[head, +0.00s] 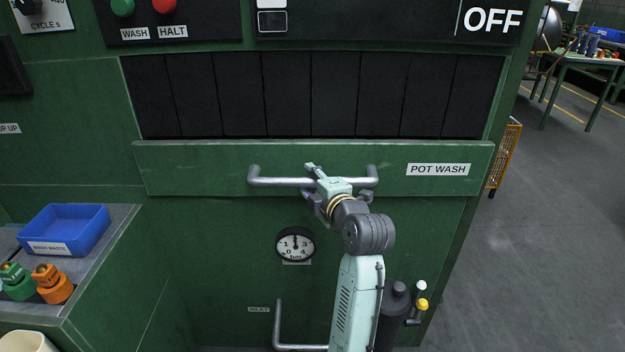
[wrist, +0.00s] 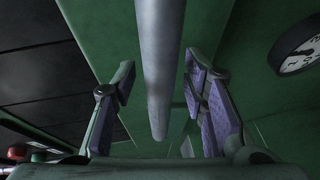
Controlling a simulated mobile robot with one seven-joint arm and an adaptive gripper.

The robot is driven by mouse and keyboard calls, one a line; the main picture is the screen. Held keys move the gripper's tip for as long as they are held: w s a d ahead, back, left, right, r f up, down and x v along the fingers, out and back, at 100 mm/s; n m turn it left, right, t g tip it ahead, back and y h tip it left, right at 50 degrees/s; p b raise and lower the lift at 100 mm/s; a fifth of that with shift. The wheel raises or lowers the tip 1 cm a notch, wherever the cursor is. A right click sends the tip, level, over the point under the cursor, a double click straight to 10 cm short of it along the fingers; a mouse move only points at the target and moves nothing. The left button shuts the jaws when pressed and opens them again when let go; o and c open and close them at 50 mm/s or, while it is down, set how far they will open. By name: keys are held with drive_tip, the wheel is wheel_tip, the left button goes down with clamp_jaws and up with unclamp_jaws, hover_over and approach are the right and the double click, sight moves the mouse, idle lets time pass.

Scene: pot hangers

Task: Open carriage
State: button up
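A green front panel labelled POT WASH (head: 210,168) runs across the machine below a dark strip curtain (head: 310,95). It appears closed, in line with the machine front. Its grey horizontal bar handle (head: 275,182) is fixed at both ends; the bar also shows in the wrist view (wrist: 160,40). My gripper (head: 312,183) is at the middle of the bar. In the wrist view my gripper (wrist: 160,82) is open, with one finger on each side of the bar and visible gaps to both. Whether the palm touches the bar is hidden.
A pressure gauge (head: 295,244) sits below the panel. A side counter at left holds a blue tray (head: 85,222) and green and orange fittings (head: 55,285). Open floor (head: 540,230) lies at right.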

drive_tip(key=shift+c, duration=0.4)
clamp_jaws()
idle(0.4)
